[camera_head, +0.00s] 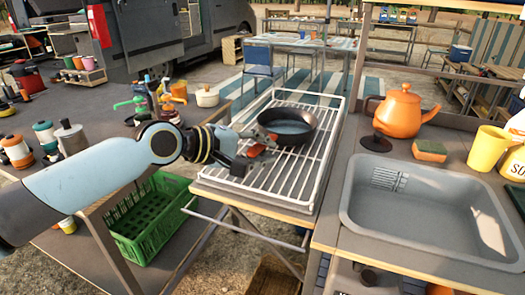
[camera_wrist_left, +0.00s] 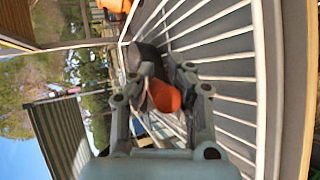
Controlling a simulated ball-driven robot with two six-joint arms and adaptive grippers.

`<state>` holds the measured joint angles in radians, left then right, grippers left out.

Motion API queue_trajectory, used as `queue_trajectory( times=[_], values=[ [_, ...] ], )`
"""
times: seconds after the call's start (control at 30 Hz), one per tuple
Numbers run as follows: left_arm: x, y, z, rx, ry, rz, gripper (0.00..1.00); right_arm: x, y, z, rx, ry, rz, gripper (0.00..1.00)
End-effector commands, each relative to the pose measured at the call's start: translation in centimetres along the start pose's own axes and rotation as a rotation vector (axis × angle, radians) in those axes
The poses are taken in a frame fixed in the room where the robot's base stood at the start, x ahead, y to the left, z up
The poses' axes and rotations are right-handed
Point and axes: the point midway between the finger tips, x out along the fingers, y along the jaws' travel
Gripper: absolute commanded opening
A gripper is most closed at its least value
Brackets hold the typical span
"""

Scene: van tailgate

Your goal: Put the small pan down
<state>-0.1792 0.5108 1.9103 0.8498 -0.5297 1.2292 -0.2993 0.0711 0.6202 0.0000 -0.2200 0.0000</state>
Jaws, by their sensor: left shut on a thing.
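The small pan (camera_head: 287,127) is dark and round, level, at the far part of the white wire rack (camera_head: 262,180) in the head view. I cannot tell whether its base touches the wires. My left gripper (camera_head: 258,141) reaches in from the left, low over the rack, and is shut on the pan's handle. In the left wrist view the orange-red handle (camera_wrist_left: 164,96) sits between the fingers (camera_wrist_left: 168,88), with the dark pan (camera_wrist_left: 146,56) beyond. My right gripper is not in view.
A grey sink (camera_head: 430,210) is right of the rack. An orange kettle (camera_head: 399,111), a sponge (camera_head: 430,150) and a yellow cup (camera_head: 487,150) stand behind it. A green crate (camera_head: 150,225) is below left. The rack's near part is clear.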

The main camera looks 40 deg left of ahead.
Motion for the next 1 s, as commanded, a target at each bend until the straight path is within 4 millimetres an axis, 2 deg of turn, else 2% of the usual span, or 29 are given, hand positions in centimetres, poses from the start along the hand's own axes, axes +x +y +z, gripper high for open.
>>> queue_trajectory(
  times=[0.27, 0.3, 0.47, 0.8, 0.87, 1.0],
  values=[
    [0.1, -0.1, 0.0, 0.002, 0.0, 0.004, 0.0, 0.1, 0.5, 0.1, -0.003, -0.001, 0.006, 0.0],
    [0.1, -0.3, 0.0, 0.0, 0.0, 0.0, 0.16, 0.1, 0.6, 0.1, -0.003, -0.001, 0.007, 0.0],
    [0.1, -0.2, 0.0, 0.0, 0.0, 0.0, 0.37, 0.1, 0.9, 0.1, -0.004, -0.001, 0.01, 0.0],
    [-0.1, 0.3, 0.0, 0.001, 0.0, 0.001, 0.37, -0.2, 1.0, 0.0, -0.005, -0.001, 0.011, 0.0],
    [-0.9, 0.1, 0.0, 0.002, 0.001, -0.003, 0.37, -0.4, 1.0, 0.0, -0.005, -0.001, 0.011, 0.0],
    [-3.8, 0.2, 0.0, 0.007, -0.001, -0.007, 0.37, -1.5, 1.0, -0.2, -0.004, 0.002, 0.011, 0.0]
  ],
)
